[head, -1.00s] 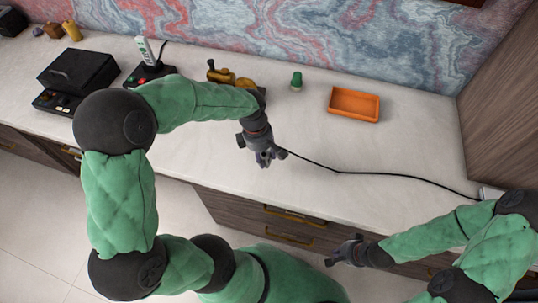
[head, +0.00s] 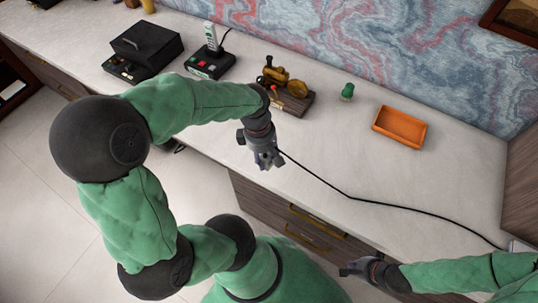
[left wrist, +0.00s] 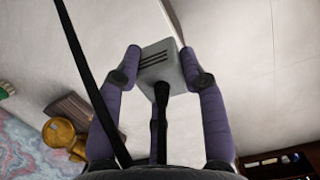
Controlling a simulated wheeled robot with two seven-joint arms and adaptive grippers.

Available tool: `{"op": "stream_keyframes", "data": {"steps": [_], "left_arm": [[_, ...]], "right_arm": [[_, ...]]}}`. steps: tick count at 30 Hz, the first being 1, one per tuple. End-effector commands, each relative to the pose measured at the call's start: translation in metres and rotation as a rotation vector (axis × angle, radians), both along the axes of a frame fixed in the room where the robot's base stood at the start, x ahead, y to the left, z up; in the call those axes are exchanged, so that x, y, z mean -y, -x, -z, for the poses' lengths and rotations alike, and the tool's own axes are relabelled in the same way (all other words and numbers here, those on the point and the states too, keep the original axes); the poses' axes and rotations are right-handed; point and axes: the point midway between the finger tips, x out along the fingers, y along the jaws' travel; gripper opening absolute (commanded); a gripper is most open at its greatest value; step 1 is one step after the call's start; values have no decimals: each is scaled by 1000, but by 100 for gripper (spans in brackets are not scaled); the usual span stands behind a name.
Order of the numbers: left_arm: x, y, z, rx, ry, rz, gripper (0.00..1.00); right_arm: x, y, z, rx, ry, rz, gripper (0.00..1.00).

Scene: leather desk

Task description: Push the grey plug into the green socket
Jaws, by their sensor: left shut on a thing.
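My left gripper (head: 268,160) hangs over the front edge of the desk in the head view. The plug is too small to make out in the head view. A black cable (head: 350,195) runs right from the gripper across the desk. I cannot pick out a green socket for certain; a black unit (head: 210,64) with red and green patches stands at the back. My right gripper (head: 350,268) is low at the front, its fingers unclear.
A black box-like device (head: 145,48) stands at the back left. A brown-and-gold model (head: 285,88) stands right of the black unit, then a small green object (head: 347,91) and an orange tray (head: 400,126). The middle of the desk is mostly clear.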

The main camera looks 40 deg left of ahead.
Motion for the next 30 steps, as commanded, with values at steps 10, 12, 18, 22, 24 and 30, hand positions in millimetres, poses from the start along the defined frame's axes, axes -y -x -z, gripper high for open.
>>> {"op": "stream_keyframes", "data": {"steps": [10,12,18,22,24,30], "left_arm": [[0,0,0,0,0,0,2],[0,-1,0,0,0,3,2],[3,-15,3,1,-3,127,2],[10,-39,8,2,-7,325,2],[15,-53,12,3,-10,454,2],[36,-94,25,8,-14,819,2]], "right_arm": [[0,0,0,0,0,0,0],[0,0,0,0,0,0,0],[0,0,0,0,0,0,0],[0,0,0,0,0,0,0],[0,0,0,0,0,0,0],[0,0,0,0,0,0,0]]}}
